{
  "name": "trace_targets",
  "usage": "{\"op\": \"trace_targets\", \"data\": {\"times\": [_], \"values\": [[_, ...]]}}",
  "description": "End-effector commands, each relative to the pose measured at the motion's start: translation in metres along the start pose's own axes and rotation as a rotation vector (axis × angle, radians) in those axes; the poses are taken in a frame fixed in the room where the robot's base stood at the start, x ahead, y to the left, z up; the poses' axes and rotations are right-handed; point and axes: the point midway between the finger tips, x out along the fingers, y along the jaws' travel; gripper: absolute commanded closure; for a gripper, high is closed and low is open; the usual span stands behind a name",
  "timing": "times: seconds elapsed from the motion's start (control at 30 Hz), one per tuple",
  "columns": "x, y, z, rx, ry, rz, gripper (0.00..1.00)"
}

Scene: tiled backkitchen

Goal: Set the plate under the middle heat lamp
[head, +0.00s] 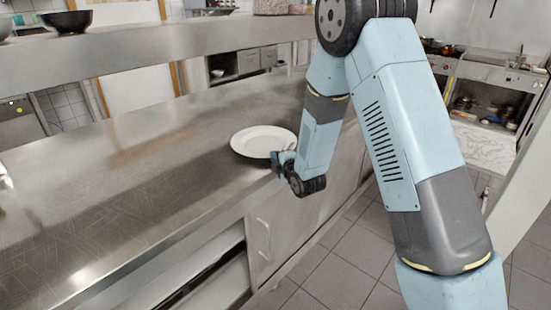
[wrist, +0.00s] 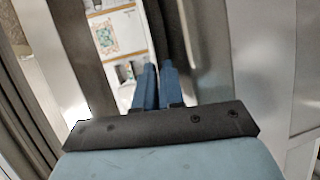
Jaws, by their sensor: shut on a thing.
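The white round plate (head: 263,139) is in the head view, level over the steel counter, near its front edge. A dark band shows under its near left rim; I cannot tell whether it touches the counter. My gripper (head: 281,160) is shut on the plate's near right rim. In the wrist view the two blue fingers of my gripper (wrist: 156,83) stand close together; I cannot clearly make out the plate between them. No heat lamp can be made out in either view.
The steel counter (head: 120,185) is bare to the left of the plate. A raised shelf (head: 150,50) runs behind it with a black bowl (head: 67,21) on top. Cabinet doors (head: 268,235) and an open lower bay face the tiled floor (head: 335,270).

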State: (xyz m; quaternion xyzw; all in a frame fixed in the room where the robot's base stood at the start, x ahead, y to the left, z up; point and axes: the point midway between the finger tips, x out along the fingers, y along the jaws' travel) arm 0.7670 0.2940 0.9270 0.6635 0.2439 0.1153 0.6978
Motion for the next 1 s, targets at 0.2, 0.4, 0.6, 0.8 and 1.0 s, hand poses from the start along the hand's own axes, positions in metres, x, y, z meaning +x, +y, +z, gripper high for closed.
{"op": "trace_targets", "data": {"times": [0.2,0.4,0.6,0.8,1.0], "values": [[0.000,-0.001,0.000,0.000,0.000,0.000,0.81],[0.000,-0.001,-0.001,0.000,0.001,0.000,0.81],[-0.013,0.000,-0.001,0.000,0.001,-0.002,0.81],[-0.050,0.000,-0.001,0.000,0.001,-0.002,0.81],[-0.087,0.000,-0.001,0.000,0.001,-0.001,0.81]]}}
